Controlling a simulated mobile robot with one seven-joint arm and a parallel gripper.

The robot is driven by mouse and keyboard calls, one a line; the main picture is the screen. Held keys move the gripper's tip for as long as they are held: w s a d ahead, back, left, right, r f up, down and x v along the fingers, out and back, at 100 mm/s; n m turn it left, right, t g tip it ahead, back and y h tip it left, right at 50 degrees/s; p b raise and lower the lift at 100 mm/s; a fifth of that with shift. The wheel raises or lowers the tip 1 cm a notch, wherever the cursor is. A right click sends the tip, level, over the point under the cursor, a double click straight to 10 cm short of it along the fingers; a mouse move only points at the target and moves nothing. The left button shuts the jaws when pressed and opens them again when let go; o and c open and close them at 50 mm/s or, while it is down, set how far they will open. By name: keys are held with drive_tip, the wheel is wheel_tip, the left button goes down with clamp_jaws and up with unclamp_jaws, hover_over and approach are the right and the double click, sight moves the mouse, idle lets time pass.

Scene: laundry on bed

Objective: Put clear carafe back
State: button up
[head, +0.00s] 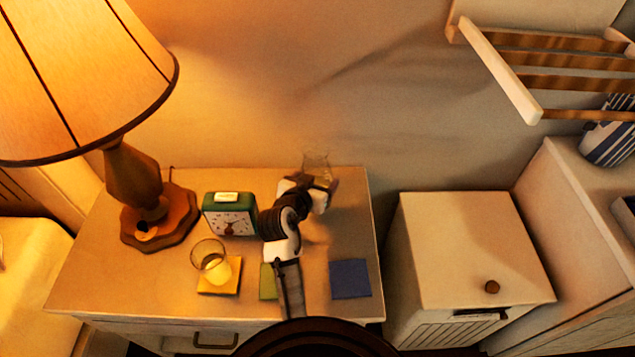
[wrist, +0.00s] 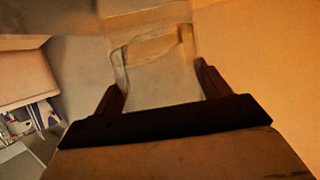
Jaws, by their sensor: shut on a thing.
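The clear carafe (head: 317,163) shows at the back edge of the nightstand (head: 345,225) in the head view, partly hidden by my gripper (head: 318,180). In the wrist view the carafe (wrist: 158,72) is see-through and sits between the two dark fingers of my gripper (wrist: 160,88), which is shut on it. I cannot tell whether its base touches the nightstand top. A blue coaster (head: 350,279) lies bare at the front right. A green coaster (head: 268,281) is partly hidden by my arm. A clear glass (head: 209,257) stands on a yellow coaster (head: 231,284).
A lamp (head: 138,190) with a large shade stands at the left. A green clock (head: 230,215) stands left of my arm. The wall is close behind. The nightstand's right side is clear. A white cabinet (head: 460,250) stands to the right, below a wooden rack (head: 545,62).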

drive_tip(key=shift+r, duration=0.25)
drive_tip(key=shift+f, duration=0.2)
drive_tip(key=o, duration=1.5)
drive_tip(key=shift+s, duration=0.1)
drive_tip(key=shift+o, duration=0.2)
drive_tip(key=shift+s+a+r, duration=0.1)
drive_tip(key=shift+r, duration=0.05)
drive_tip(key=b+v, duration=0.2)
drive_tip(key=v, duration=0.9)
drive_tip(key=shift+s, duration=0.3)
drive_tip(key=shift+a, duration=0.1)
